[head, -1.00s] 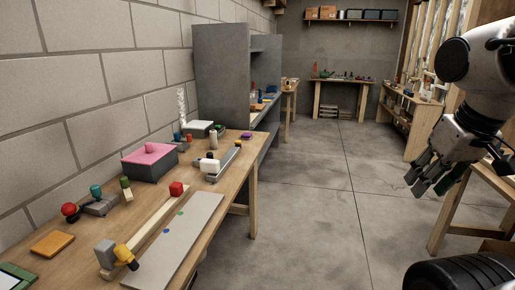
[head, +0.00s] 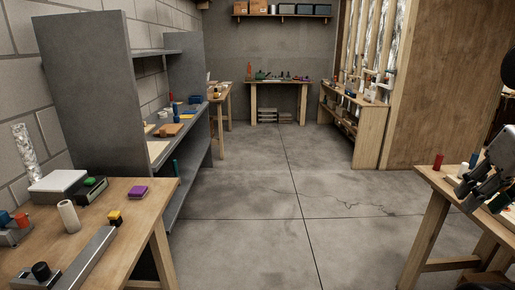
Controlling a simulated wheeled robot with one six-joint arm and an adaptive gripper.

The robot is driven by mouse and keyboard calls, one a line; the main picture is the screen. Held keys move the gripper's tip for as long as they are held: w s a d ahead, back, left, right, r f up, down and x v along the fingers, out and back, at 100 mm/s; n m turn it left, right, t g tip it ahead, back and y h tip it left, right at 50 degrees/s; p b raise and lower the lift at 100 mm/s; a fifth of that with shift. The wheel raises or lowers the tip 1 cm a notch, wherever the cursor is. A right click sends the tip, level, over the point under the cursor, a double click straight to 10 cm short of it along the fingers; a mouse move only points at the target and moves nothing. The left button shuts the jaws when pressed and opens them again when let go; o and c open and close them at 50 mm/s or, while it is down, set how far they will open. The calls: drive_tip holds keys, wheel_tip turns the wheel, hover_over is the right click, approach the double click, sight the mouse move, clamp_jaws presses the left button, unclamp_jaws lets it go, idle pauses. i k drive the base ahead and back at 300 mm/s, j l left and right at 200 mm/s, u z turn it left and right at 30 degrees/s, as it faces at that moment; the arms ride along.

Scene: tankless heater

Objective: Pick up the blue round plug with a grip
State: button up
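I cannot make out for certain a blue round plug in the head view. A small dark blue upright piece (head: 474,160) stands on the wooden table at the right, just behind my gripper. Other small blue pieces, such as one on the grey shelf (head: 195,99), are too small to identify. My gripper (head: 467,195) is at the right edge, over or in front of the right table. Its dark fingers look apart, with nothing visible between them. It hides part of that tabletop.
A wooden bench (head: 130,222) with a white roll (head: 68,215), a purple block (head: 138,192) and a metal rail is at the left. A grey shelf unit (head: 90,100) stands behind it. The right table (head: 432,190) carries a red cylinder (head: 438,162). The concrete floor (head: 270,215) between is clear.

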sight(176, 117)
drive_tip(key=i+u, duration=0.15)
drive_tip(key=i, duration=0.3)
drive_tip(key=i+l+u, duration=0.1)
drive_tip(key=i, duration=0.35)
drive_tip(key=i+l+u, duration=0.15)
drive_tip(key=i, duration=0.3)
drive_tip(key=i+l+u, duration=0.1)
drive_tip(key=i, duration=0.3)
drive_tip(key=i+l+u, duration=1.35)
drive_tip(key=i+l, duration=0.15)
drive_tip(key=i+l+u, duration=0.15)
drive_tip(key=i+l, duration=0.2)
drive_tip(key=i+l+u, duration=0.15)
drive_tip(key=i+l, duration=0.25)
drive_tip(key=i+l+u, duration=0.15)
drive_tip(key=i+l, duration=0.25)
drive_tip(key=i+l+u, duration=0.15)
drive_tip(key=i+l, duration=0.15)
drive_tip(key=l, duration=0.25)
drive_tip(key=i+l+u, duration=0.15)
drive_tip(key=i+l, duration=0.15)
drive_tip(key=l, duration=0.2)
